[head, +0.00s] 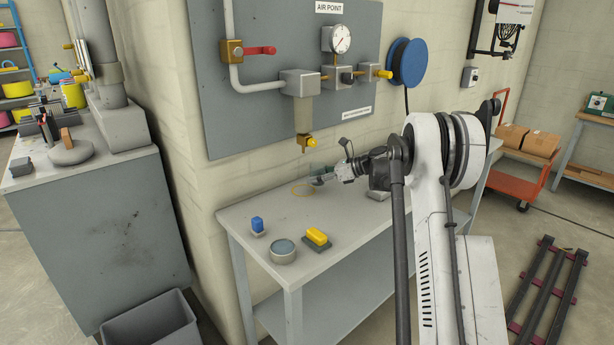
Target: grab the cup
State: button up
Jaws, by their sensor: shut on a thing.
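My gripper (322,180) is at the back of the grey workbench, low over its top and below the air unit on the wall. It points left and is shut on a small grey thing, which I take to be the cup. That thing is tiny in this view and largely hidden by the fingers, so its shape is not clear.
A filter bowl with a brass valve (308,142) hangs above the gripper. A grey bin (150,322) stands on the floor at the left.

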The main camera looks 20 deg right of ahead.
jog(key=shift+s+d+p, duration=0.35)
jog(key=shift+s+d, duration=1.75)
jog(key=shift+d, duration=0.25)
jog(key=shift+s+d+p, duration=0.3)
jog(key=shift+s+d, duration=1.75)
jog(key=shift+d, duration=0.25)
